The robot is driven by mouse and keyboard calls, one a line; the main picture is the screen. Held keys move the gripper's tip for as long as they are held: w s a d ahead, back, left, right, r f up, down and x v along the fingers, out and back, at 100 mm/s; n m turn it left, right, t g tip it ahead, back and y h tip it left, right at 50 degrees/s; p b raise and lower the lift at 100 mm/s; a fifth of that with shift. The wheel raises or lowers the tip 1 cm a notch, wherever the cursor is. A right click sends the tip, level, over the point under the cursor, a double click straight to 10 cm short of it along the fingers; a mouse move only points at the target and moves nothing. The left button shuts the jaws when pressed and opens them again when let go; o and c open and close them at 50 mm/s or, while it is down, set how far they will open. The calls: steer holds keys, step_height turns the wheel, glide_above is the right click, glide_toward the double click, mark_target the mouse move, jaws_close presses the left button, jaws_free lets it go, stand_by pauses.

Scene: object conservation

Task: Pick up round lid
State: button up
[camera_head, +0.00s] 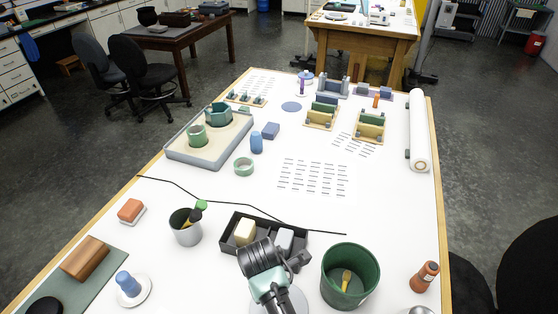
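A flat round blue disc (292,106) lies on the white table toward the far end, left of the wooden racks; it looks like a lid, though I cannot tell for sure. A low round green piece (243,166) lies nearer, right of the grey tray; it looks ring-like or like a shallow cap. My gripper (299,262) seems to be the dark end of my folded arm, over the black divided box at the near middle. It is well apart from both round pieces. Its fingers are too unclear to show whether they are open.
The black box (233,215) holds pale blocks. The grey tray (180,151) holds green vessels. A blue bottle (256,143) stands beside the green piece. A dark cord crosses the table. The middle right is clear.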

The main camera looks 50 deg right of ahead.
steer(key=shift+f, duration=0.1)
steer(key=shift+c, duration=0.2)
jaws_close()
stand_by(0.4)
